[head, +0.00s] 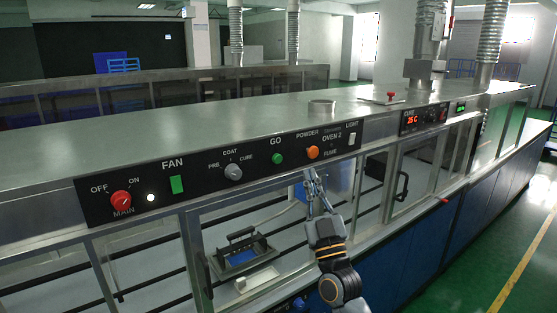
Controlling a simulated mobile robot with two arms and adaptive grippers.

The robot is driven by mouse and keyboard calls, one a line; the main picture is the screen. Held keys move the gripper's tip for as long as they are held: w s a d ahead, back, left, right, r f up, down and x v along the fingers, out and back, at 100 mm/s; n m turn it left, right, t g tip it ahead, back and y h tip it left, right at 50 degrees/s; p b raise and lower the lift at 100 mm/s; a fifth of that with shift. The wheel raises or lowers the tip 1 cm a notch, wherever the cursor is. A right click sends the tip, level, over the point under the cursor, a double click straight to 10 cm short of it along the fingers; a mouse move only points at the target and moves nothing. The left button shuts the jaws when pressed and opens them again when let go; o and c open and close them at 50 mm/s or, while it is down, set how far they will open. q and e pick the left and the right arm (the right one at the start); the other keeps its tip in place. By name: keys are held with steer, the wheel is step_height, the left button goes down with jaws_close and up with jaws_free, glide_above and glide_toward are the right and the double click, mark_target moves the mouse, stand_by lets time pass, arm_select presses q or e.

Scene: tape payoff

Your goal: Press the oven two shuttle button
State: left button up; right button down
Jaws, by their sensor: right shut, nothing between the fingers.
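A black control panel (225,170) runs along the front of the steel housing. On it are a green round button (277,158) under "GO" and an orange round button (312,152) beside the words "POWDER" and "OVEN 2". No label clearly reading "shuttle" can be made out. My right gripper (313,182) is shut and empty, fingers pointing up, just below the orange button in the picture. A small gap shows between fingertips and button; the depth between them is hard to judge. My left gripper is not in view.
The panel also carries a red main knob (121,200), a green fan switch (177,184), a grey coat knob (233,172) and a white light switch (352,139). Glazed doors (140,262) lie below. A black-handled fixture (243,251) sits inside. Open floor lies to the right.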

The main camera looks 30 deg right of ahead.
mark_target(278, 159)
steer(key=shift+w+a+b, duration=0.15)
steer(key=shift+w+b, duration=0.55)
steer(key=shift+w, duration=1.5)
steer(key=shift+w+a+b, duration=0.15)
steer(key=shift+w+b, duration=0.5)
steer(key=shift+w, duration=1.55)
steer(key=shift+w, duration=0.15)
steer(key=shift+w, duration=0.3)
